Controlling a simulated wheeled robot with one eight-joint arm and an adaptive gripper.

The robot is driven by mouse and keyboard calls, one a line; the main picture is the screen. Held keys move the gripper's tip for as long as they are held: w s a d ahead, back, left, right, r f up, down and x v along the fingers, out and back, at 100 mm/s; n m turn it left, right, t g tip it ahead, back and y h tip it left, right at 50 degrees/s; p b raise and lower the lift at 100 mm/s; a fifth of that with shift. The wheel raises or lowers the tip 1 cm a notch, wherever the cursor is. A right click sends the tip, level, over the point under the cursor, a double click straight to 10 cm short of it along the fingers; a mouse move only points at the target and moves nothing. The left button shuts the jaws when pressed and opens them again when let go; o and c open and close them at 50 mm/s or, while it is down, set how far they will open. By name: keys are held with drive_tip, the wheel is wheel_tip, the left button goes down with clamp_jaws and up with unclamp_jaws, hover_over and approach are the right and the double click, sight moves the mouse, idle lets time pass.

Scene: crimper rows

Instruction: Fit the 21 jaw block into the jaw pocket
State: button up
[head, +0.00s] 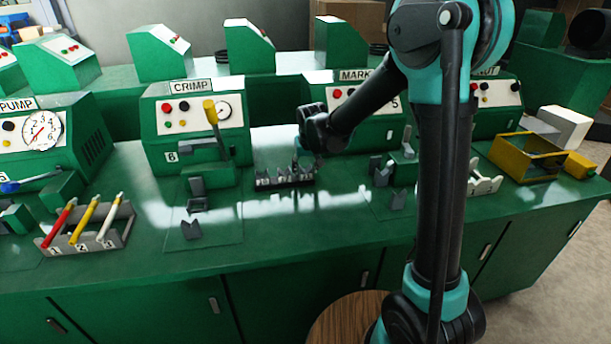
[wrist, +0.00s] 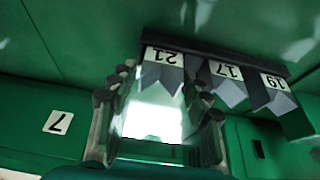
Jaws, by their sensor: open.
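The 21 jaw block (wrist: 162,75) is a grey notched block with a white number label, seen upside down at the left end of a dark rack (wrist: 215,52) in the wrist view. The rack (head: 285,181) stands on the bench between the CRIMP and MARK machines in the head view. My gripper (head: 306,150) is just above the rack. In the wrist view its open fingers (wrist: 163,84) lie on either side of the 21 block; contact is not clear. A small grey socket (head: 197,205) in front of the CRIMP machine looks like the jaw pocket, but I cannot be sure.
Blocks 17 (wrist: 228,82) and 19 (wrist: 275,92) sit beside it in the rack. The CRIMP machine (head: 165,135) has a raised yellow-topped lever (head: 211,115). A grey V-shaped piece (head: 191,230) lies before the socket. The bench front between the stations is clear.

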drive_tip(key=shift+f, duration=0.25)
drive_tip(key=shift+c, duration=0.3)
clamp_jaws()
drive_tip(key=shift+r, duration=0.1)
